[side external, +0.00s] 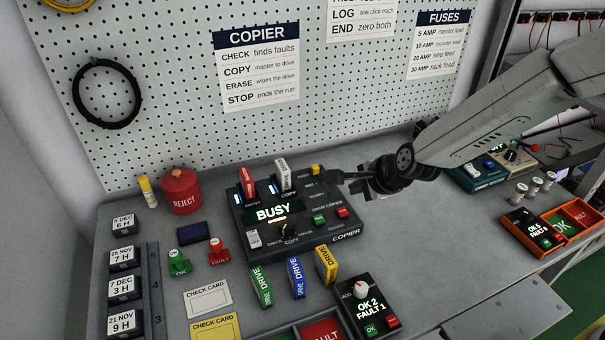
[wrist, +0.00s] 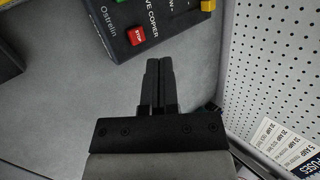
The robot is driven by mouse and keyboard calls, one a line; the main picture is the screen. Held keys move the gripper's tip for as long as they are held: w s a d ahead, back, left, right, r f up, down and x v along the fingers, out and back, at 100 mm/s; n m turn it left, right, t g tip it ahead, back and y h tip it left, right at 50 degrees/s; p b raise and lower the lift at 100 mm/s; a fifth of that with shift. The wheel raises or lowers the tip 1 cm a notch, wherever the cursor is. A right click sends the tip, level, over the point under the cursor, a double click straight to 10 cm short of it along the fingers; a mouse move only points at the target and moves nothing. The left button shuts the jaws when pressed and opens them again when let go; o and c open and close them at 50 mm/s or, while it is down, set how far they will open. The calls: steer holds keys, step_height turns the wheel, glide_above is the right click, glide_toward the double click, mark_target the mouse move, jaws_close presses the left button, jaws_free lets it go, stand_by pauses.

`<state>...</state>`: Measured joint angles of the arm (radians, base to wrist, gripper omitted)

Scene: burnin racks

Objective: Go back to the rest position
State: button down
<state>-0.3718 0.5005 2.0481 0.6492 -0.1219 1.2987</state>
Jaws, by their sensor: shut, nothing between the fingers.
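My gripper (side external: 338,177) is shut and empty in the side view, held above the bench at the right edge of the copier. In the wrist view my gripper (wrist: 159,64) shows its two dark fingers together, with nothing between them. The copier (side external: 345,238) is a dark box with a lit BUSY display (side external: 273,212). A red drive (side external: 247,182) and a white drive (side external: 282,174) stand upright in its top. The copier's corner (wrist: 120,50), with a red stop button (wrist: 136,36), shows in the wrist view, just left of the fingertips.
Green, blue and yellow drives (side external: 297,278) lie in front of the copier. A counter box (side external: 368,307) reads OK 2, FAULT 1. A red reject can (side external: 181,190) and stamps (side external: 217,250) are at left. The pegboard (side external: 170,60) stands behind. Bare bench (side external: 430,235) lies to the right.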

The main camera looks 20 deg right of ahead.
steer(key=s+d+r+n+g+h, duration=0.1)
steer(key=s+d+n+g, duration=0.4)
steer(key=s+d+n, duration=1.2)
steer(key=shift+s+r+n+h, duration=0.2)
steer(key=shift+s+n+h, duration=0.4)
steer(key=shift+s, duration=0.6)
stand_by(0.9)
